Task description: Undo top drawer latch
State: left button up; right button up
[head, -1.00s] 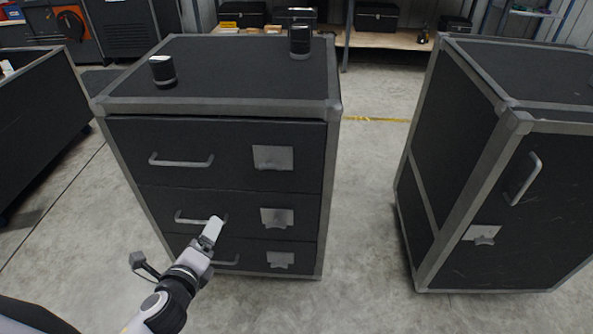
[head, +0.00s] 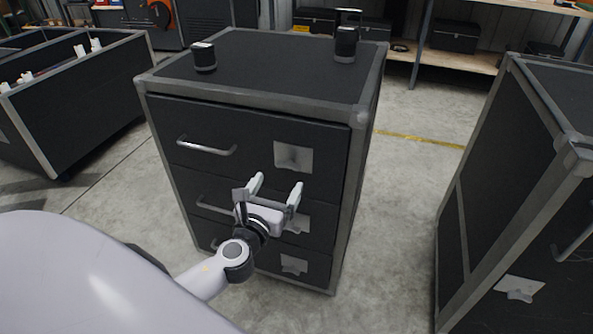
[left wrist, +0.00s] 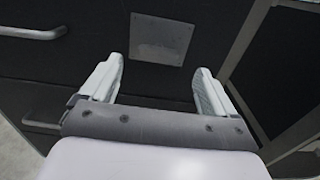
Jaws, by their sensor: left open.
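A black case with grey metal edging (head: 255,95) has three drawers in its front. The top drawer (head: 250,130) has a bar handle (head: 206,147) on its left and a grey square latch plate (head: 293,157) on its right. My left gripper (head: 275,188) is open and empty, in front of the drawers and just below the top latch in the head view. In the left wrist view a latch plate (left wrist: 160,40) lies ahead, above and between the open fingers (left wrist: 155,85), apart from them. My right gripper is not in view.
Two small black cylinders (head: 203,57) (head: 345,44) stand on the case top. Another black case (head: 520,170) stands at right, with a floor gap between. An open bin (head: 95,100) stands at left. Shelves (head: 470,60) are behind.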

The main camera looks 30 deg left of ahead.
aim_at(287, 168)
pick_arm(q)
jog(key=shift+x, duration=3.35)
jog(key=c, duration=1.1)
jog(key=shift+o, duration=0.2)
